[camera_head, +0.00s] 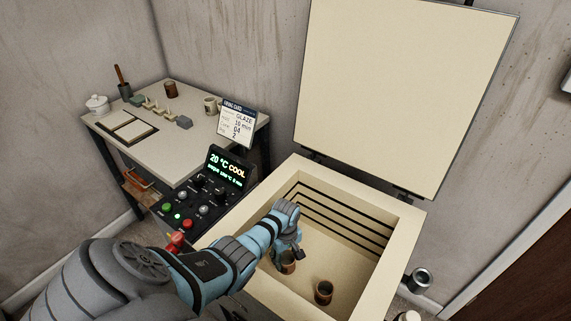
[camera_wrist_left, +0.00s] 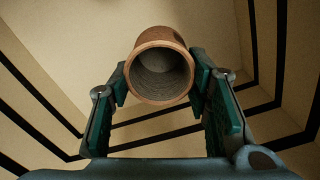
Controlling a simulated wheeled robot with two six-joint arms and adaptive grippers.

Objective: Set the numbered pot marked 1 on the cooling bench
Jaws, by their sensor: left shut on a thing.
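My left arm reaches into the open kiln (camera_head: 241,225), and my left gripper (camera_head: 290,252) is low inside its chamber. The gripper is shut on a brown pot (camera_head: 288,265). In the left wrist view this pot (camera_wrist_left: 160,38) sits between the green finger pads, its round mouth facing the camera. A second brown pot (camera_head: 323,293) stands on the kiln floor to the right, apart from the gripper. No number is readable on either pot. A light-topped bench (camera_head: 185,137) stands at the left, likely the cooling bench, with another brown pot (camera_head: 170,89) at its back.
The kiln lid (camera_head: 400,95) stands raised behind the chamber, whose walls surround my gripper. A control panel (camera_head: 203,190) reading 20 °C COOL lies between kiln and bench. The bench holds a white jar (camera_head: 97,105), a mug (camera_head: 210,105), a frame (camera_head: 127,131) and small blocks.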

